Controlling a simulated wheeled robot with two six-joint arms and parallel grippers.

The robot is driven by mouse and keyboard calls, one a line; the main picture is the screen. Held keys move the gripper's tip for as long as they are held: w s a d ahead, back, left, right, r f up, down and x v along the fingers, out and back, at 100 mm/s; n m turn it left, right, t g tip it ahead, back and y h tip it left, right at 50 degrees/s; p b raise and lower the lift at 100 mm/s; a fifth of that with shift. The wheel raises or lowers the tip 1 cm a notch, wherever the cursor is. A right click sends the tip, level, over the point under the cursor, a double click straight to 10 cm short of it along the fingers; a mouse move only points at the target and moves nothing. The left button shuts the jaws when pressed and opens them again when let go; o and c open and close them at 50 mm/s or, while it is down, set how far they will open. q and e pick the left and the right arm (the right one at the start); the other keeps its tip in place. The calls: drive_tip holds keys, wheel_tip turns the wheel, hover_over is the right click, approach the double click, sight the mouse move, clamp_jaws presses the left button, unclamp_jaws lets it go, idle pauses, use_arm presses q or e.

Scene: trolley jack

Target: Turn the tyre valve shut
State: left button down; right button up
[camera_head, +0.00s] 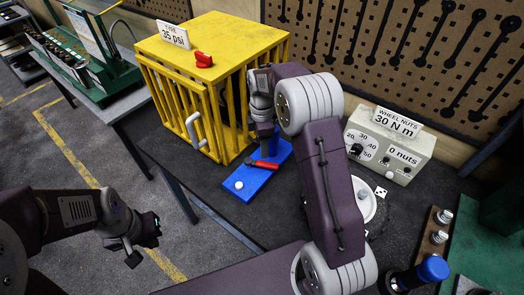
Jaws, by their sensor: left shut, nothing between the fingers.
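A red valve knob (203,59) sits on top of the yellow cage (220,35), beside a sign (173,34) that reads 35 psi. My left gripper (147,240) is shut and empty, low at the left above the floor, well away from the cage. My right gripper (263,125) is over the bench, close to the cage's right side and above a blue block (243,187). Its fingers are partly hidden, so I cannot tell whether they are open. A red lever-like piece (264,165) lies on the blue block just below it.
A grey box (390,145) with a dial and a 30 N m sign stands at the right. A pegboard with tool outlines (400,50) is behind. My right arm crosses the bench middle. A blue-capped item (432,269) stands at the lower right. Floor is clear at left.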

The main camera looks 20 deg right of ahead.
sight(262, 166)
drive_tip(key=shift+w, duration=0.1)
drive_tip(key=c, duration=0.4)
drive_tip(key=shift+s+m, duration=0.2)
drive_tip(key=shift+m, duration=0.2)
drive_tip(key=c, duration=0.5)
drive_tip(key=shift+s+d+r+m, duration=0.1)
drive_tip(key=shift+s+d+m, duration=0.15)
drive_tip(key=shift+m, duration=0.55)
clamp_jaws()
drive_tip(key=s+d+m+t+h+p, duration=0.2)
drive_tip(key=s+d+m+t, duration=0.1)
drive_tip(key=m, duration=1.8)
drive_tip(key=x, duration=0.6)
drive_tip(key=b+x, duration=0.1)
drive_tip(key=x, duration=0.2)
drive_tip(key=shift+w, duration=0.3)
